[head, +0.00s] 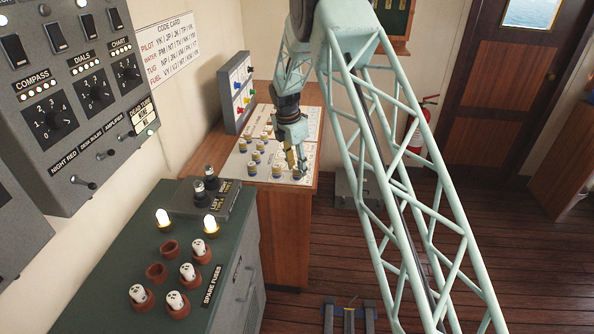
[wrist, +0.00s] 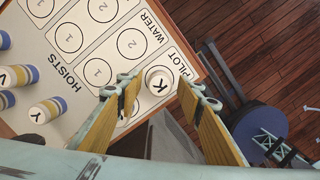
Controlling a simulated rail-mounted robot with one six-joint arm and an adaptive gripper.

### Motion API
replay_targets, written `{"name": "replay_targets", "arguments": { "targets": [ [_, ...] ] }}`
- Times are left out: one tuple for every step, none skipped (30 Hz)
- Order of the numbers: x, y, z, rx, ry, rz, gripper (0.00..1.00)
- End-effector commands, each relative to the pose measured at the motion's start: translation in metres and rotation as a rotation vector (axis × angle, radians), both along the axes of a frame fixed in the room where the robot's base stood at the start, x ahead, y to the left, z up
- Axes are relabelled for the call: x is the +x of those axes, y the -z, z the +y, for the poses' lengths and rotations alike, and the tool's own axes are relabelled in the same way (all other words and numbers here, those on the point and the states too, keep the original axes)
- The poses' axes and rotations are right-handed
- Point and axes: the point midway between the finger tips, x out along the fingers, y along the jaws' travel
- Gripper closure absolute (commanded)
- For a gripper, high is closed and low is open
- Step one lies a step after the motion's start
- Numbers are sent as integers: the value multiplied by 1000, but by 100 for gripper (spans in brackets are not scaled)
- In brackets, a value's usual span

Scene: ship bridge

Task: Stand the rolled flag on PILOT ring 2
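A rolled flag (wrist: 160,80) with a white top marked K stands upright on the hoist board (wrist: 84,60), in the PILOT row nearest the PILOT label. By the order of the neighbouring rows this is the ring 2 place; the flag covers any number there. My gripper (wrist: 158,92) is over it with its fingers apart, one on each side, and I see gaps between fingers and flag. The other PILOT ring is partly hidden by the left finger. In the head view my gripper (head: 296,160) is low over the board, and its fingertips are too small to judge.
Several banded rolled flags (wrist: 47,110) stand at the board's left in the wrist view. The WATER rings (wrist: 132,43) are empty. A panel with coloured knobs (head: 240,92) stands behind the board. A green cabinet (head: 110,255) with spare fuses is nearer. A code card (head: 167,48) hangs on the wall.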

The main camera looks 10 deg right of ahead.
Motion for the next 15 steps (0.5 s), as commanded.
{"name": "replay_targets", "arguments": {
  "targets": [
    [0, -6, 1, 0, 0, -1, 66],
    [0, -10, 1, 0, 0, -1, 66],
    [0, -14, 2, 0, 0, -2, 66],
    [-1, -18, 3, 0, 0, -2, 66],
    [-1, -23, 3, 0, 0, -3, 66],
    [-1, -29, 4, 0, 0, -2, 66],
    [-1, -33, 4, 0, 0, -2, 66],
    [-2, -37, 5, 0, 0, -2, 66],
    [-2, -43, 6, 0, -1, -2, 66],
    [-2, -47, 6, 0, -1, -2, 66],
    [-3, -52, 7, 0, -1, -2, 66],
    [-3, -58, 8, 0, -1, -2, 66],
    [-4, -63, 8, 0, -1, -2, 66],
    [-4, -67, 9, 0, -1, -2, 66],
    [-4, -72, 10, 0, -1, -2, 66]
  ]
}}
